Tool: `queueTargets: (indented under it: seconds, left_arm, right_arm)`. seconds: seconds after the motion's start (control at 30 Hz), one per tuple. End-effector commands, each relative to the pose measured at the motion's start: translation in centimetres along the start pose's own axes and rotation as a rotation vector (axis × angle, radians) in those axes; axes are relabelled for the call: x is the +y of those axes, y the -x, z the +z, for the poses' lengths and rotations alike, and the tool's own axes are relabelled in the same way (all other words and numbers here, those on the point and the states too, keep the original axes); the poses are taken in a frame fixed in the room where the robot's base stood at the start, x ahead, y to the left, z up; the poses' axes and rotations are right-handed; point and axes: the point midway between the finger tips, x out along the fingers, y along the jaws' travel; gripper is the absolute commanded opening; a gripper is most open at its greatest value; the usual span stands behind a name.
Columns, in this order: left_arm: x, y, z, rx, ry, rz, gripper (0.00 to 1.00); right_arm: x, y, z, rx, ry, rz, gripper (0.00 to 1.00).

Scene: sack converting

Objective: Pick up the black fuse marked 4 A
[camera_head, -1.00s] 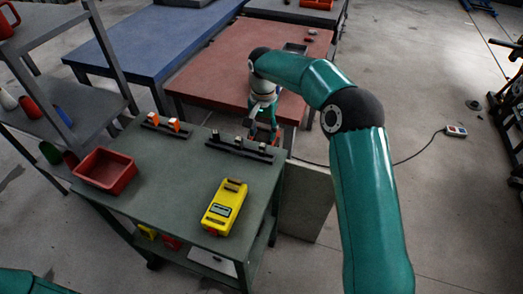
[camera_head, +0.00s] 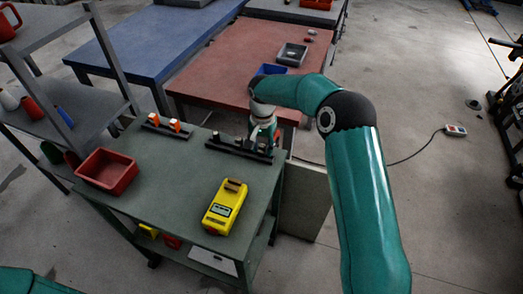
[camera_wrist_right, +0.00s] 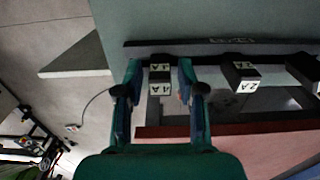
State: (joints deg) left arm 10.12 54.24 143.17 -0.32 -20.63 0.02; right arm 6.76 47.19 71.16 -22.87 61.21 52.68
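A black fuse (camera_wrist_right: 161,76) with pale labels that seem to read 4 A stands at the left end of a dark rack in the right wrist view. My right gripper (camera_wrist_right: 160,95) has one finger on each side of it, with narrow gaps showing, so it looks open around the fuse. A second black fuse (camera_wrist_right: 241,76), marked 2 A, stands to its right. In the head view, the right gripper (camera_head: 263,137) is at the right end of the dark rack (camera_head: 238,149) and hides much of the fuse there. My left gripper is out of view.
On the green table are a yellow meter (camera_head: 226,208), a red bin (camera_head: 107,172) and a rack with orange fuses (camera_head: 166,125). Behind stands a red table (camera_head: 210,75) with a blue tray (camera_head: 273,69) and a grey tray (camera_head: 292,54). The table's middle is clear.

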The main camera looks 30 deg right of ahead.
Motion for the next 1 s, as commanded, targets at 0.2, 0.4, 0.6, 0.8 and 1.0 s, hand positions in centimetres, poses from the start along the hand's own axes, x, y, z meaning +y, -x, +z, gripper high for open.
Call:
queueTargets:
  seconds: [0.2,0.4,0.6,0.8,1.0]
  left_arm:
    - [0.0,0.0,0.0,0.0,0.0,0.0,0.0]
    - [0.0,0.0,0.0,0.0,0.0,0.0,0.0]
    - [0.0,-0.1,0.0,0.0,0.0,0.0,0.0]
    - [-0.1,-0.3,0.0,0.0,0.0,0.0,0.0]
    - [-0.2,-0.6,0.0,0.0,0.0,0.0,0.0]
  right_arm:
    - [0.0,0.0,0.0,0.0,0.0,0.0,0.0]
    - [0.0,0.1,0.0,0.0,0.0,0.0,0.0]
    - [-0.1,0.5,0.0,0.001,0.001,-0.001,0.0]
    - [-0.1,2.3,-0.1,0.003,0.001,-0.003,0.0]
    - [-0.2,6.3,-0.1,0.005,0.002,-0.005,0.0]
